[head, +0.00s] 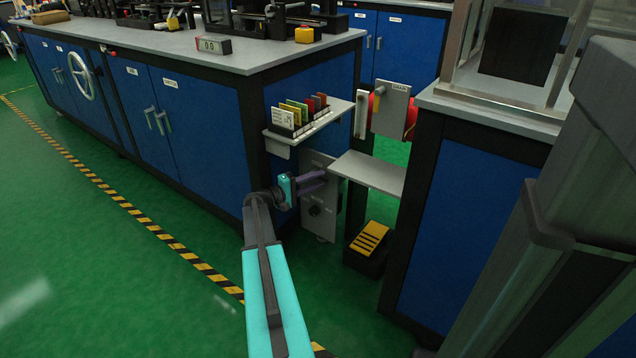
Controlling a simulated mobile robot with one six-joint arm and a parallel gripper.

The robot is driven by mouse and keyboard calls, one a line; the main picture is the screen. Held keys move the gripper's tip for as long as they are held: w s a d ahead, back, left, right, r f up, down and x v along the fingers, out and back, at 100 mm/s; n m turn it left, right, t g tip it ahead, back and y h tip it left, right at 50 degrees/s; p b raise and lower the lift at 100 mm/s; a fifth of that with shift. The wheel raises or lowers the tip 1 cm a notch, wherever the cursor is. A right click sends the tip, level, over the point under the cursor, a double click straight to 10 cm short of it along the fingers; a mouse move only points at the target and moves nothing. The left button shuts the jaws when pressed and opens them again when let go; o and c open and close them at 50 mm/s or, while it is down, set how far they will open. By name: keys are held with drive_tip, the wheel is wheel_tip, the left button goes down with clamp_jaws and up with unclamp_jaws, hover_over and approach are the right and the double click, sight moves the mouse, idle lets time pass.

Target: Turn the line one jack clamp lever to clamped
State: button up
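My gripper (316,183) reaches in front of a grey plate (325,224) low on the end of the left blue bench. Its dark purple-grey fingers point right, toward the plate's upper part, and hide some of it. I cannot tell whether they are open or shut, or whether they touch anything. A dark round knob (315,210) shows on the plate below the fingers. No lever can be clearly made out there. A separate labelled grey panel (394,108) with a small yellow-tipped handle (379,91) stands farther right; its lettering is unreadable.
A shelf with coloured cards (300,115) juts out above my gripper. A bare grey shelf (370,172) is to the right, above a black and yellow pedal (369,240). The right blue bench (463,215) bounds the gap. Green floor (120,270) is open at left.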

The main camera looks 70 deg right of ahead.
drive_tip(key=shift+s+d, duration=0.15)
drive_tip(key=shift+d, duration=0.1)
drive_tip(key=shift+c, duration=0.4)
clamp_jaws()
drive_tip(key=shift+s+d, duration=0.15)
